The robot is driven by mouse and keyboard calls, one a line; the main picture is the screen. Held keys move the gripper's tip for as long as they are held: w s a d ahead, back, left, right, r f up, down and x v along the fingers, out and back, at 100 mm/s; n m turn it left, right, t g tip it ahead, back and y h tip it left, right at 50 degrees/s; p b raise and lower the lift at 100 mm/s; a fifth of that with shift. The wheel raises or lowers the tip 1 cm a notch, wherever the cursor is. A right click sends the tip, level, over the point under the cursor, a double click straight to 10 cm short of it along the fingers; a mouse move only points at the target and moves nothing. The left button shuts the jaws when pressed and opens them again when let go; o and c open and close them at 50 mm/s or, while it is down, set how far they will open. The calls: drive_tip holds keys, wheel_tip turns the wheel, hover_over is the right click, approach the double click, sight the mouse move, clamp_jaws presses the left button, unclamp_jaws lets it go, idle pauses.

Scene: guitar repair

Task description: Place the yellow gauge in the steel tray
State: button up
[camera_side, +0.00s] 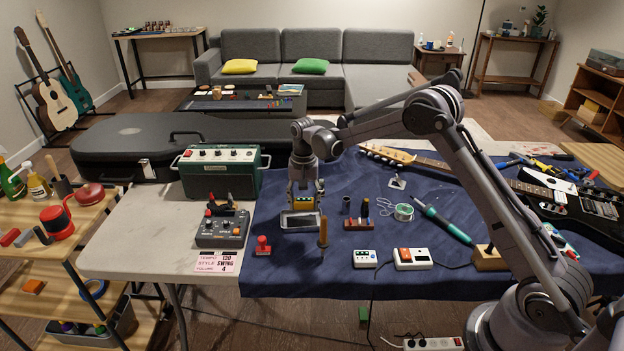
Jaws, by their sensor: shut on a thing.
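My gripper (304,192) points down over the left part of the blue cloth. It is shut on the yellow gauge (304,203), a small yellow block with a dark face. The steel tray (301,221) is a shallow, grey, rectangular tray lying on the cloth right below the gauge. The gauge appears at or just above the tray's back part. I cannot tell whether it touches the tray floor.
A green amplifier (220,172) and a grey pedal box (222,229) stand to the left. A red-topped stamp (263,246), an upright wooden-handled tool (323,233) and a wooden block with small bottles (358,222) stand close around the tray. A soldering iron (443,221) lies right.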

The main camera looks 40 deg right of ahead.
sight(302, 222)
drive_tip(key=shift+w+a+f, duration=0.25)
drive_tip(key=shift+a+f, duration=0.05)
drive_tip(key=shift+a, duration=0.05)
drive_tip(key=shift+f, duration=1.9)
drive_tip(key=shift+f, duration=0.1)
drive_tip(key=o, duration=1.3)
drive_tip(key=shift+c, duration=0.2)
